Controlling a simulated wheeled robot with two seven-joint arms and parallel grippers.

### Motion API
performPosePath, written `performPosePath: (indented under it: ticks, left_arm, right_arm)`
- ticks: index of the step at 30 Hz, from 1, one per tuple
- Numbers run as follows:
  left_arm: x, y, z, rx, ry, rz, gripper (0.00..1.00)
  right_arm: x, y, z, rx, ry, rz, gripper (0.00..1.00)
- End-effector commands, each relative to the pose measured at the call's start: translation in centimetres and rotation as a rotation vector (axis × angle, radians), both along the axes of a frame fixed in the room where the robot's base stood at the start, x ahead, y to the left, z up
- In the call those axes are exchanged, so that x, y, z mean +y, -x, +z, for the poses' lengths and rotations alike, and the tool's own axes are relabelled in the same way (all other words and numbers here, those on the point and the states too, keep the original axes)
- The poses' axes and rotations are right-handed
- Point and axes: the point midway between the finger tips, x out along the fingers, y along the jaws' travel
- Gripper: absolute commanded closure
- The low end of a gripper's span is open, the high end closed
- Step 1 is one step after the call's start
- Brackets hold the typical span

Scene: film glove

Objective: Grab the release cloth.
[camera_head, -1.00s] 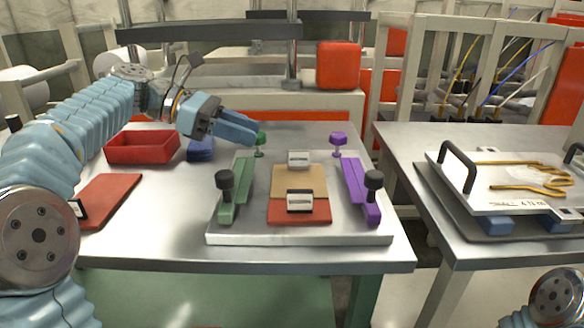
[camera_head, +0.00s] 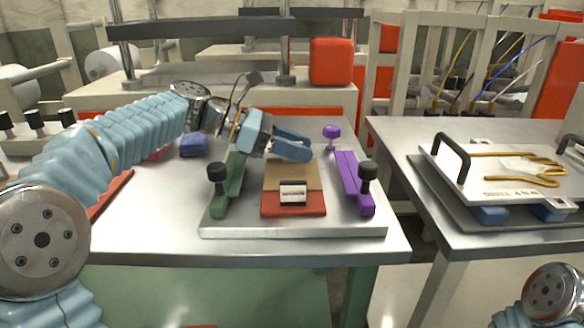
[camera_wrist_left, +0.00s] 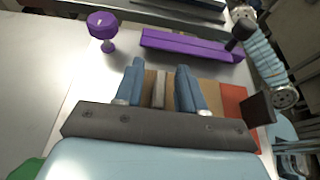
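A tan sheet (camera_head: 292,173), which looks like the release cloth, lies on a red sheet (camera_head: 300,208) on the metal plate between the clamps. A small labelled block (camera_head: 293,194) stands at its near edge. My left gripper (camera_head: 299,152) is over the sheet's far end and hides it in the head view. In the left wrist view, the two blue fingers (camera_wrist_left: 160,72) are apart, with a pale upright tab (camera_wrist_left: 158,88) seen between them; contact cannot be told. The tan sheet (camera_wrist_left: 212,93) shows beside the fingers. My right gripper is not in view.
A green clamp bar (camera_head: 229,184) with a black knob flanks the sheets on the left, and a purple bar (camera_head: 352,182) on the right. A purple knob (camera_head: 331,136) stands behind. A handled tray (camera_head: 500,190) is on the right table.

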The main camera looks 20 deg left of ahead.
Motion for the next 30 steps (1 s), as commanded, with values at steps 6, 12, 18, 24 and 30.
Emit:
performPosePath:
  ticks: [6,12,18,24,30]
  left_arm:
    - [0.0,0.0,0.0,0.0,0.0,0.0,0.87]
    - [0.1,0.0,0.0,0.0,0.0,0.0,1.0]
    - [0.1,0.0,0.0,0.0,0.0,0.0,1.0]
    - [0.1,0.0,1.2,-0.002,0.001,0.001,1.0]
    - [-0.5,1.4,5.0,-0.006,0.001,-0.003,1.0]
  right_arm:
    - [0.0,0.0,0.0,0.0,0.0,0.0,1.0]
    - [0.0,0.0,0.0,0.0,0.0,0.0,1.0]
    - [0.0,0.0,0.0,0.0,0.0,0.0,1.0]
    - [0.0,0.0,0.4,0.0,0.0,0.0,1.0]
    - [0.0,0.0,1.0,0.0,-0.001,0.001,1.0]
